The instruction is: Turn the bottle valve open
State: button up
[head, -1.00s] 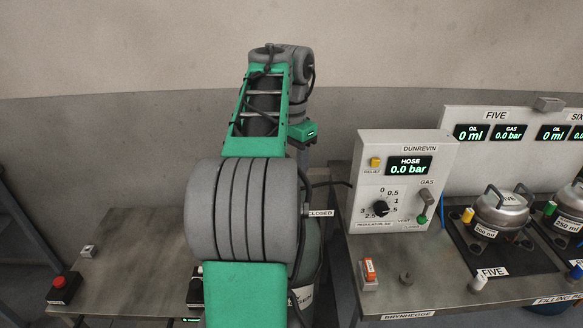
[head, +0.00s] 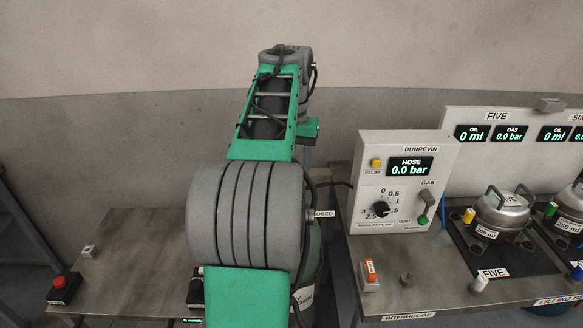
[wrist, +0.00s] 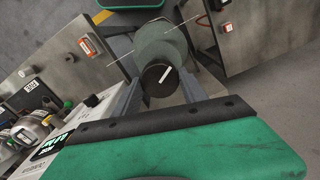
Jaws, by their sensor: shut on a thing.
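The bottle valve is a dark round knob (wrist: 158,78) with a white line across its top, seen in the wrist view. It sits on top of the grey-green gas bottle (wrist: 165,42). My gripper (wrist: 160,88) has a finger on each side of the knob and is shut on it. In the head view my arm hides the gripper and the knob. Part of the bottle (head: 313,262) shows behind the arm. A white label (head: 324,213) beside it is partly covered, with "OSED" readable.
A grey regulator box (head: 405,180) stands right of my arm, its hose display (head: 410,167) reading 0.0 bar. The right bench (head: 430,285) holds metal pots (head: 503,212). A red button (head: 61,283) sits on the left bench (head: 130,245), which is mostly clear.

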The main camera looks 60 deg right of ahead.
jog(key=shift+f, duration=0.15)
jog(key=o, duration=1.4)
jog(key=shift+s, duration=0.1)
jog(key=shift+r, duration=0.2)
notch_tip(320, 180, up, 8)
jog(key=p, duration=0.7)
jog(key=shift+f+p, duration=0.1)
jog(key=shift+p, duration=0.2)
jog(key=shift+a, duration=0.1)
